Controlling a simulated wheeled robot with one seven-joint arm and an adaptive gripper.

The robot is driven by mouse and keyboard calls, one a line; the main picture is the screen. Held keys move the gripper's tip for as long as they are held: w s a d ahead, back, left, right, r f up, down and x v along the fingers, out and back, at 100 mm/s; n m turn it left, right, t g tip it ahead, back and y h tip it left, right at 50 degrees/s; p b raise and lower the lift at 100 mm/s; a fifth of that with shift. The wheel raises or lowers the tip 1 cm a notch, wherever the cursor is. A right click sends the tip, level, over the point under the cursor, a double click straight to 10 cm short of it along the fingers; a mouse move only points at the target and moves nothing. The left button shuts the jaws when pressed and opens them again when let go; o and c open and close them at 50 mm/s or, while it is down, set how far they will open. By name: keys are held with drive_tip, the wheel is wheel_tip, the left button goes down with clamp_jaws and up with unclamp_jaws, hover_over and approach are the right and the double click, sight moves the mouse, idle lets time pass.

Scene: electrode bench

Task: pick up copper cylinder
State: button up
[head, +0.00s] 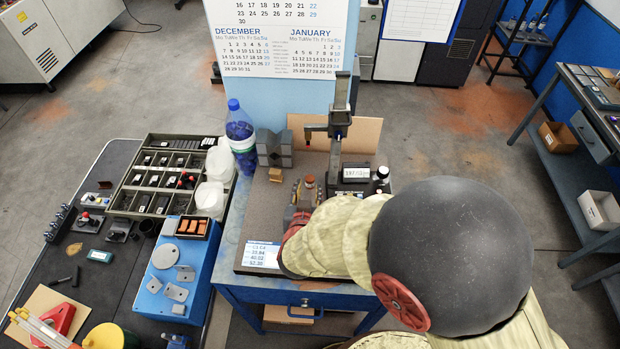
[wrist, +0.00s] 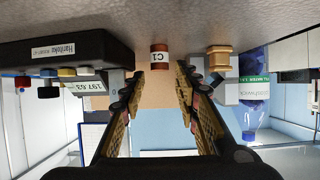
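The copper cylinder (wrist: 160,48) stands upright on the grey-brown plate, with a white label reading C1 on its side. The wrist view is upside down, so the plate is at its top. My gripper (wrist: 160,82) is open and empty, its two fingers on either side of the cylinder's line with gaps to both. I cannot tell whether the fingertips reach past its near face. In the head view the cylinder's copper top (head: 309,181) shows just beyond my gripper (head: 304,200), whose fingers are partly hidden by my arm.
A height gauge (head: 340,130) with a display box (head: 356,174) is on the other side.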

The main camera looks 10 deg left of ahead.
sight(309, 180)
drive_tip(key=x, duration=0.7)
drive_tip(key=shift+r, duration=0.1)
drive_tip(key=shift+c, duration=0.5)
clamp_jaws()
